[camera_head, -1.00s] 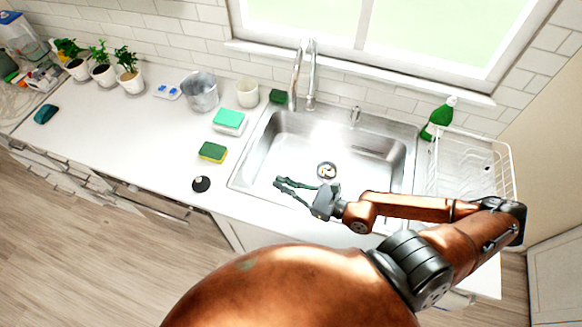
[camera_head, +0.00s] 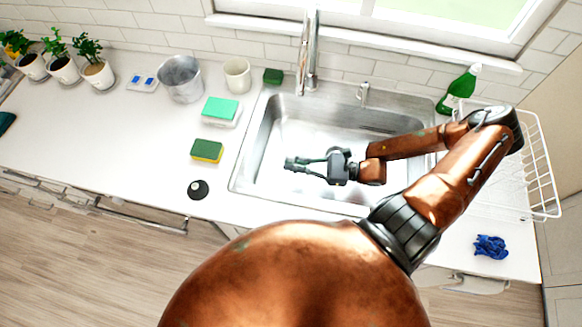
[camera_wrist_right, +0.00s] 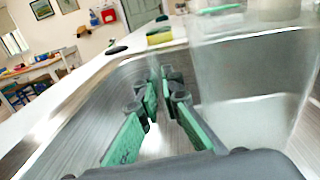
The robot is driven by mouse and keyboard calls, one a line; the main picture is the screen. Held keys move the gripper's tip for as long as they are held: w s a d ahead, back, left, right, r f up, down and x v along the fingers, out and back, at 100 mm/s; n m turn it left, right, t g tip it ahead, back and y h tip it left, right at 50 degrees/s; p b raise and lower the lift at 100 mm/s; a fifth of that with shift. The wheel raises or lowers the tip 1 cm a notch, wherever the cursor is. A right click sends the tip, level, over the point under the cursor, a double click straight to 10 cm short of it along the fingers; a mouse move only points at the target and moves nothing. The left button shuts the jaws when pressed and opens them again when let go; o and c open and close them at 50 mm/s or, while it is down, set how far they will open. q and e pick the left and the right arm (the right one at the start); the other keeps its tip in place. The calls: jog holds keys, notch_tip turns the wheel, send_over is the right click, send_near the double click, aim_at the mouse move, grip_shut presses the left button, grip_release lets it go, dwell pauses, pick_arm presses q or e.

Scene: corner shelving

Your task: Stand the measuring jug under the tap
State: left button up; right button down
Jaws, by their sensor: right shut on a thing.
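The measuring jug (camera_wrist_right: 255,75) appears as a large clear, see-through vessel at the right of the right wrist view, close to my gripper. Its handle is hard to make out. In the head view I cannot pick it out against the bright sink. My right gripper (camera_head: 290,164) is over the sink basin, pointing left; its green-padded fingers also show in the wrist view (camera_wrist_right: 167,88), shut on the jug beside its body. The chrome tap (camera_head: 304,55) stands at the sink's back edge, behind my gripper. My left gripper is not in view.
The steel sink (camera_head: 240,165) has raised rims. Left of it are sponges (camera_head: 207,151), a black round object (camera_head: 198,189), a white cup (camera_head: 237,75) and a metal bucket (camera_head: 180,78). A wire rack (camera_head: 545,175), green bottle (camera_head: 459,88) and blue cloth (camera_head: 491,246) are at right.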

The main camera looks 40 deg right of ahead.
jog(key=shift+f, duration=0.65)
notch_tip(320, 180, down, 3)
jog(key=shift+f+b, duration=0.1)
jog(key=shift+b, duration=0.2)
jog(key=shift+f, duration=0.15)
jog(key=c, duration=2.4)
grip_release()
jog(key=shift+o, duration=1.4)
jog(key=shift+r, duration=0.25)
jog(key=v, duration=0.6)
jog(key=shift+s+d+f, duration=0.1)
jog(key=shift+s+d, duration=0.05)
jog(key=shift+d, duration=0.05)
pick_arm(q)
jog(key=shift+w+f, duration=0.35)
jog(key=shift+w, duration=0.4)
pick_arm(e)
jog(key=shift+s+d, duration=0.3)
jog(key=shift+s, duration=0.05)
